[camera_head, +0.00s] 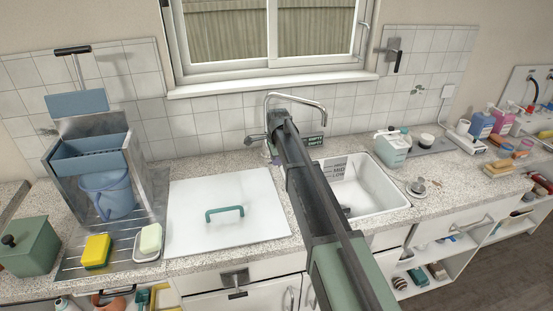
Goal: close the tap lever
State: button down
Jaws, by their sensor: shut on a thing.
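The tap stands behind the white sink (385,190), and its metal spout (298,101) arches to the right. My arm reaches from the lower right up to the tap. My gripper (273,143) is at the tap's body, shut on the tap lever (256,138). A short grey part of the lever shows to the left of the gripper. My arm hides most of the tap's body, and the fingertips are small and partly hidden. I cannot tell the lever's exact angle, and I see no clear water stream.
A white board with a green handle (224,212) lies left of the sink. A rack with a blue bucket (107,193) stands farther left. A black-handled wall lever (396,60) hangs at right.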

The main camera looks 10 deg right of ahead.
jog(key=s+r+p, duration=0.3)
jog(key=r+p, duration=1.1)
jog(key=p, duration=0.1)
jog(key=s+d+f+n+b, duration=0.1)
jog(key=s+f+n+b, duration=0.2)
jog(key=s, duration=0.8)
jog(key=s+f+n+g+b, duration=0.1)
jog(key=s+f+n+b, duration=0.2)
jog(key=s+n, duration=0.5)
jog(key=s+d+f+n+b, duration=0.1)
jog(key=s+f+n+b, duration=0.2)
jog(key=s, duration=1.1)
jog(key=n, duration=0.3)
jog(key=shift+d, duration=0.3)
jog(key=shift+f, duration=0.1)
